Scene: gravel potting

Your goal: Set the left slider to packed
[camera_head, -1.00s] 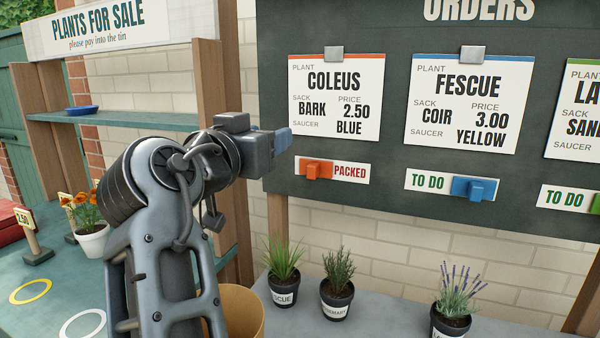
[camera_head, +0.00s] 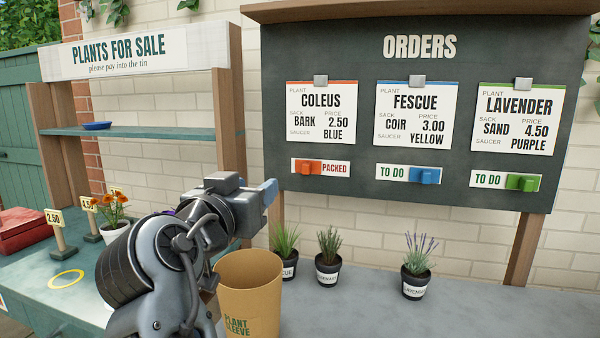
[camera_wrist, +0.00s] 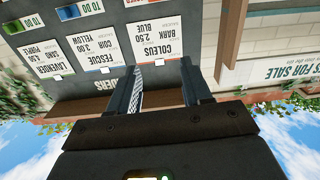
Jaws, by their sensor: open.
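The left slider (camera_head: 309,168) is an orange block on a white strip under the COLEUS card (camera_head: 321,112). It sits at the left end of its strip, and the word PACKED shows to its right. My gripper (camera_head: 271,192) is left of and slightly below this slider, apart from it. In the wrist view, which is upside down, my gripper (camera_wrist: 165,85) has its two fingers spread with nothing between them.
The blue slider (camera_head: 424,175) and green slider (camera_head: 522,183) sit right of their TO DO labels on the dark orders board (camera_head: 420,70). Below are several potted plants and a tan plant-sleeve bin (camera_head: 250,290). A wooden shelf post (camera_head: 229,120) stands left of the board.

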